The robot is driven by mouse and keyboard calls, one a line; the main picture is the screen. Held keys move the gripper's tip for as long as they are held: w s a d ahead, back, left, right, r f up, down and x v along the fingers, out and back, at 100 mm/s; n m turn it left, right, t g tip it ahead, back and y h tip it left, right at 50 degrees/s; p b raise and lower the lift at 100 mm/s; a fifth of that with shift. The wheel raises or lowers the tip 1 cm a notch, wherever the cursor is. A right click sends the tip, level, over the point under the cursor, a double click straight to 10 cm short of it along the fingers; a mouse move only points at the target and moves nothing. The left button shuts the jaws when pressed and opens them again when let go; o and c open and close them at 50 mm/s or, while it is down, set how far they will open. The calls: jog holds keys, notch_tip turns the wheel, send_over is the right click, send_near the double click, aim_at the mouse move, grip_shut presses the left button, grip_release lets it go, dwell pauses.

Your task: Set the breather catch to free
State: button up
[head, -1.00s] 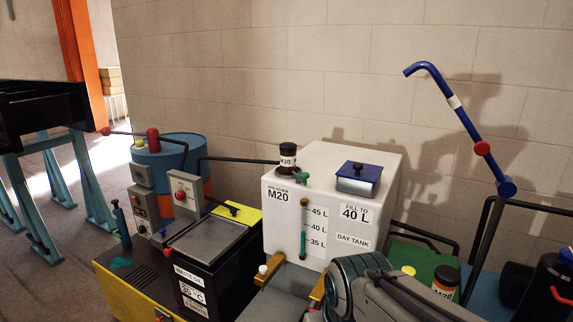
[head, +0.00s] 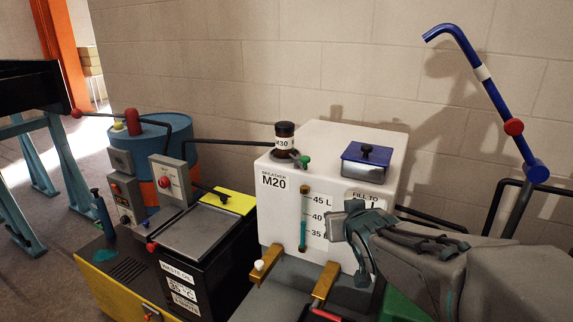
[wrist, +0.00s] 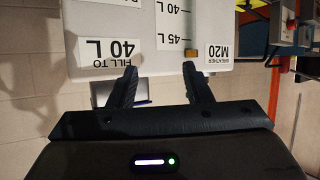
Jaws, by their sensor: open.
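The white day tank (head: 285,225) stands in the middle of the head view, with a "BREATHER M20" label (head: 273,180) on its front. Above that label, on the tank top, is a dark breather cap marked M30 (head: 285,138). A small green knob (head: 304,161) on a dark lever sits beside its base; its exact setting is too small to tell. My gripper (head: 348,248) is in front of the tank's face, lower and to the right of the knob. In the wrist view, my gripper (wrist: 159,68) is open and empty, facing the labelled tank front, which appears upside down.
A blue-lidded filler box (head: 366,162) sits on the tank top, right of the breather. Brass brackets (head: 265,263) jut out below the tank front. A waste oil box (head: 205,235) with a black bar stands left. A blue hand lever (head: 490,90) rises at right.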

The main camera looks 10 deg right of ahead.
aim_at(307, 163)
jog(key=w+a+r+t+y, duration=0.1)
jog(key=w, duration=0.5)
jog(key=w+a+r+n+t+y, duration=0.1)
jog(key=w+a+r+t, duration=0.1)
jog(key=w, duration=0.4)
jog(key=w+a+r+n+t+y, duration=0.1)
jog(key=w+a+r+y, duration=0.1)
jog(key=w, duration=0.4)
jog(key=shift+a+t, duration=0.15)
jog(key=shift+t, duration=0.25)
jog(key=shift+f, duration=0.1)
jog(key=c, duration=1)
